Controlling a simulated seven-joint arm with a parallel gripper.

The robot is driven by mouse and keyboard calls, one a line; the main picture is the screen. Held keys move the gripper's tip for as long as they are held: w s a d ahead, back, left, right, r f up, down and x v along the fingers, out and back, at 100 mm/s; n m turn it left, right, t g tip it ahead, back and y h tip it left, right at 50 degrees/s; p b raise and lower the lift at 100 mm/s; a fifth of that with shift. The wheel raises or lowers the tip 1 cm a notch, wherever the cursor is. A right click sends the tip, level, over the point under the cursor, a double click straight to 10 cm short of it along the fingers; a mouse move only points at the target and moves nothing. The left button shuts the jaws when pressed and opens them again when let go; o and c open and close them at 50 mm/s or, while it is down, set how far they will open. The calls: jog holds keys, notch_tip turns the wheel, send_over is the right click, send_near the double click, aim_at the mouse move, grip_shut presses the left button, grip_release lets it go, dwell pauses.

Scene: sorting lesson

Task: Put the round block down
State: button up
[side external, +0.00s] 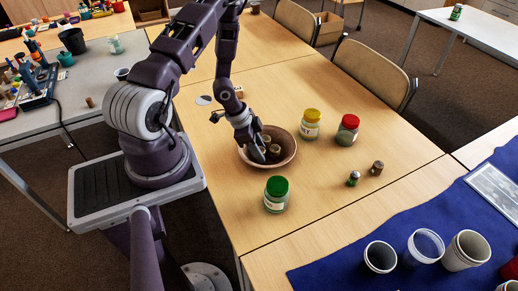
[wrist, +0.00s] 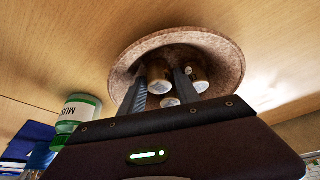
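A round speckled brown bowl (side external: 288,157) stands on the wooden table. It also shows in the wrist view (wrist: 228,58). Several small round blocks with pale ends are in it. One round block (wrist: 159,84) shows between my two fingers; another (wrist: 200,82) is just right of the right finger. In the side view, blocks (side external: 275,150) show beside my gripper (side external: 262,156), which points down into the bowl. My fingers stand apart in the wrist view (wrist: 162,88). I cannot tell whether they touch the block between them. Fingertips are partly hidden in the side view.
A green-lidded jar (side external: 277,195) stands close in front of the bowl. A yellow-lidded jar (side external: 311,124) and a red-lidded jar (side external: 347,130) stand to its right. Two small pieces, brown (side external: 377,168) and green-topped (side external: 353,178), stand farther right. Cups (side external: 425,246) stand on blue cloth.

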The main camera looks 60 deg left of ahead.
notch_tip(320, 180, up, 28)
jog(key=s+a+n+y, duration=0.1)
jog(key=a+n+y, duration=0.15)
jog(key=y, duration=0.35)
jog(key=s+d+r+n+h, duration=0.1)
jog(key=s+d+r+h, duration=0.1)
jog(key=s+d+r, duration=0.3)
jog(key=s+d+r+n+t+h, duration=0.1)
jog(key=s+d+r, duration=0.4)
jog(key=d, duration=0.9)
jog(key=shift+s+d+r+n+t+h, duration=0.25)
jog(key=shift+s+n+h, duration=0.25)
jog(key=shift+s, duration=0.7)
